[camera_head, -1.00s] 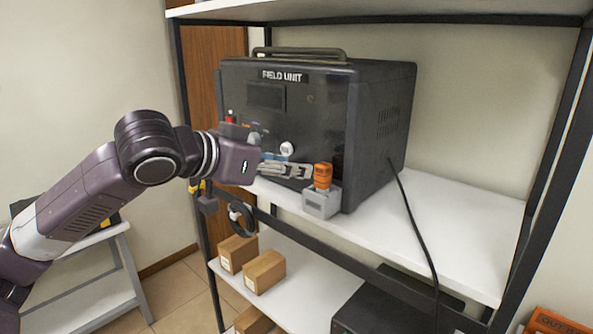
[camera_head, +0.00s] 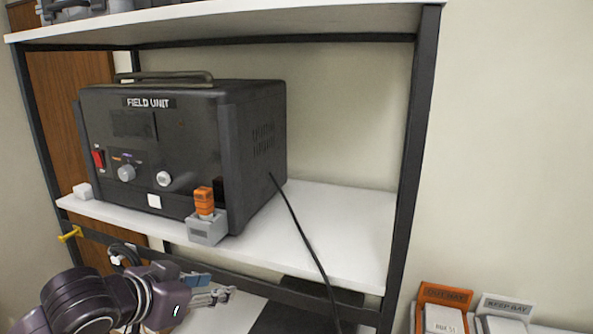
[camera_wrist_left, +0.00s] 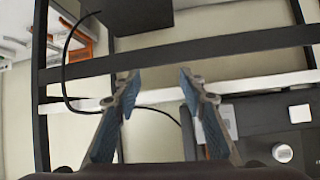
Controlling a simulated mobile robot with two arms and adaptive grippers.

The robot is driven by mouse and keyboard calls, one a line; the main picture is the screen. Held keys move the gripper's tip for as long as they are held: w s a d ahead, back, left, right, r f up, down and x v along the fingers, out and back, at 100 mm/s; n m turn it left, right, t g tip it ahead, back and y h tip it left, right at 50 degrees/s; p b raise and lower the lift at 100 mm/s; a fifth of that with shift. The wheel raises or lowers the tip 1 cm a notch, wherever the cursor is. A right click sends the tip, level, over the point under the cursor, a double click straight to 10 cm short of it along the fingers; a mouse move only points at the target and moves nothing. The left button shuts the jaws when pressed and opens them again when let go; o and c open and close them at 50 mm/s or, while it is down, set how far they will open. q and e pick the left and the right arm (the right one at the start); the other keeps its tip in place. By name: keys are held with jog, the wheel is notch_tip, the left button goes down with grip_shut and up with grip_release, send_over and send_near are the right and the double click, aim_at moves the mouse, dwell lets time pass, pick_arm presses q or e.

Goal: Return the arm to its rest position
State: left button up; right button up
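My left gripper (camera_head: 212,288) is low in the head view, in front of the shelf rack and below the field unit. In the left wrist view its two fingers (camera_wrist_left: 157,82) stand apart with nothing between them, so it is open and empty. The black field unit (camera_head: 172,125) stands on the white shelf, with a red switch (camera_head: 98,160) and knobs on its front. It also shows at the lower right of the left wrist view (camera_wrist_left: 262,130). My right gripper is in neither view.
A grey holder (camera_head: 207,228) with an orange piece (camera_head: 204,202) stands at the unit's front corner. A black cable (camera_head: 300,235) hangs over the shelf (camera_head: 340,225) edge. A rack post (camera_head: 412,165) stands right of it. Orange and grey bays (camera_head: 445,298) are at the lower right.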

pick_arm(q)
jog(key=s+d+f+n+g+y, duration=0.1)
jog(key=s+f, duration=0.5)
jog(key=f, duration=0.4)
jog(key=s+d+f+g+y, duration=0.1)
jog(key=s+f+g, duration=0.1)
jog(key=s+f, duration=0.55)
jog(key=s+a+f+n+g+y, duration=0.1)
jog(key=s+a+f+n+g, duration=0.15)
jog(key=s+f, duration=0.5)
jog(key=s+a+f+n+g+y, duration=0.1)
jog(key=s+a+f+y, duration=0.1)
jog(key=s+a+f, duration=0.5)
jog(key=s+d+f+g+b, duration=0.1)
jog(key=s+d+f, duration=0.1)
jog(key=f, duration=1.2)
jog(key=s+d+f+g+b, duration=0.1)
jog(key=s+d+f, duration=0.1)
jog(key=f, duration=1.2)
jog(key=s+a+f+m+b, duration=0.1)
jog(key=s+a+f+b, duration=0.1)
jog(key=s+f, duration=1.4)
jog(key=shift+s+a+f+g, duration=0.25)
jog(key=shift+a+f+g, duration=0.1)
jog(key=shift+a, duration=0.35)
